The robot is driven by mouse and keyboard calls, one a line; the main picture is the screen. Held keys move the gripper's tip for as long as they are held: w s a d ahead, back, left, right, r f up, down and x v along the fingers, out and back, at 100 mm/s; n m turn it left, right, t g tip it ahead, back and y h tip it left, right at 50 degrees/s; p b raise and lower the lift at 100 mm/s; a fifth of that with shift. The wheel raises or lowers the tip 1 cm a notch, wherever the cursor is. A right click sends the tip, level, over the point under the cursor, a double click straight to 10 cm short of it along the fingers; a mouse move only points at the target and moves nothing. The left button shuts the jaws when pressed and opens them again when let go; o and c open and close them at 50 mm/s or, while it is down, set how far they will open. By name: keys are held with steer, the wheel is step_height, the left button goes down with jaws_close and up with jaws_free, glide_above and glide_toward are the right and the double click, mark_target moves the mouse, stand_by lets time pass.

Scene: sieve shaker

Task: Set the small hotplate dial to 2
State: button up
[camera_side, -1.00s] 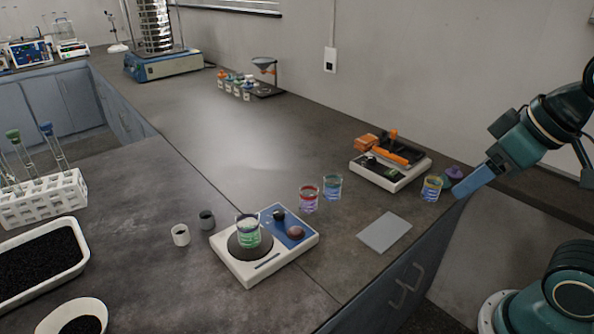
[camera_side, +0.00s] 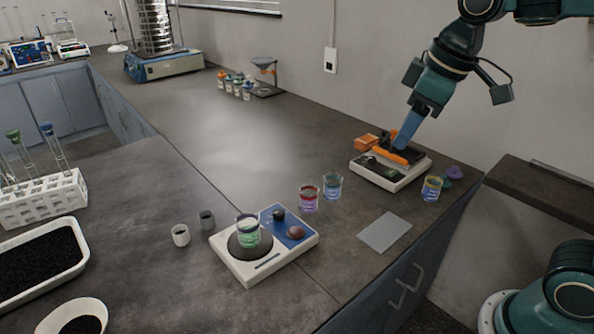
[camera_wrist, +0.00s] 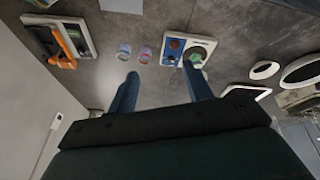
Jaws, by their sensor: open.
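The white hotplate (camera_side: 257,271) sits on the bench with a blue control panel (camera_side: 274,225). The panel carries a dark knob (camera_side: 279,213) and a reddish-brown knob (camera_side: 296,232); their markings are too small to read. A beaker of green liquid (camera_side: 249,233) stands on the round plate. The hotplate also shows in the wrist view (camera_wrist: 188,38), past my fingers. My gripper (camera_side: 401,143) is raised well away from the hotplate, overlapping the orange-and-black device in the side view. Its two blue fingers are spread and empty in the wrist view (camera_wrist: 162,82).
Pink and teal-rimmed beakers (camera_side: 309,198) (camera_side: 332,187) stand right of the hotplate. A grey pad (camera_side: 384,232) lies near the front edge. A white-based device (camera_side: 400,182) with orange parts is farther right. Two small cups (camera_side: 181,235) (camera_side: 207,219) stand left.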

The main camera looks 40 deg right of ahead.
steer(key=w+a+f+n+g, duration=0.1)
steer(key=w+a+n, duration=0.1)
steer(key=w, duration=0.6)
steer(key=n+g, duration=0.3)
steer(key=n, duration=0.4)
glide_above(279, 212)
step_height(279, 212, down, 16)
steer(key=shift+r, duration=0.15)
step_height(279, 212, down, 14)
steer(key=shift+r, duration=0.1)
steer(key=c, duration=1)
steer(key=shift+o, duration=0.2)
